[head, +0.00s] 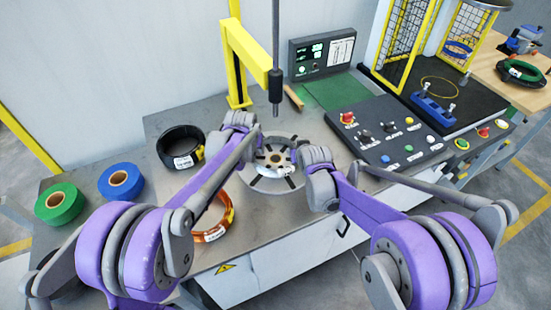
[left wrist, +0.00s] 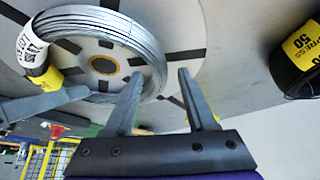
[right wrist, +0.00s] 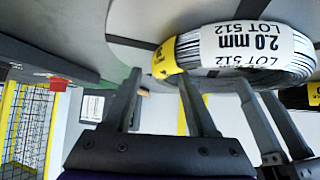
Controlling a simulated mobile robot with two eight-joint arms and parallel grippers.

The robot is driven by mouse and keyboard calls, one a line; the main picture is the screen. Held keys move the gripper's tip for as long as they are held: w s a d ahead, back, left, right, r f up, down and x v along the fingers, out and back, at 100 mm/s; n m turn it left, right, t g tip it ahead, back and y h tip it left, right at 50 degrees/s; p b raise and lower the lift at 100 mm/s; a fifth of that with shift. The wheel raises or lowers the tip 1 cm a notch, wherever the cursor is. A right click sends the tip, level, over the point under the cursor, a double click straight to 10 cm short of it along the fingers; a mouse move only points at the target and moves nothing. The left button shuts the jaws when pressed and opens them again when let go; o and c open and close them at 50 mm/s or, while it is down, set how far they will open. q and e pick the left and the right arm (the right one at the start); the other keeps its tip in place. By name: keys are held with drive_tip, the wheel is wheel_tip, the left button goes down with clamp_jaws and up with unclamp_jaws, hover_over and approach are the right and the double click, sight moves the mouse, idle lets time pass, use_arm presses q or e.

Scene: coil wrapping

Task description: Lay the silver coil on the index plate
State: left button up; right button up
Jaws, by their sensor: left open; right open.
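The silver coil (left wrist: 125,32), with a white and yellow label, lies over the index plate (left wrist: 185,30) in the left wrist view, loosely around its dark hub. Exact contact with the plate cannot be told. In the head view the plate (head: 261,181) is partly hidden by my arms.
A black coil (head: 180,147) and an orange coil (head: 215,228) lie left of the plate, with green (head: 59,203) and blue (head: 121,181) rolls farther left. A yellow post (head: 245,50) and a dark vertical rod (head: 275,80) stand behind. A control panel (head: 385,135) is at right.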

use_arm(q)
drive_tip(key=shift+r, duration=0.1)
use_arm(e)
drive_tip(key=shift+s+r, duration=0.2)
use_arm(q)
drive_tip(key=v, duration=1.1)
drive_tip(key=shift+s+r, duration=0.25)
drive_tip(key=shift+r, duration=0.1)
use_arm(e)
drive_tip(key=v, duration=1.1)
drive_tip(key=shift+s+r, duration=0.15)
drive_tip(key=shift+s, duration=0.1)
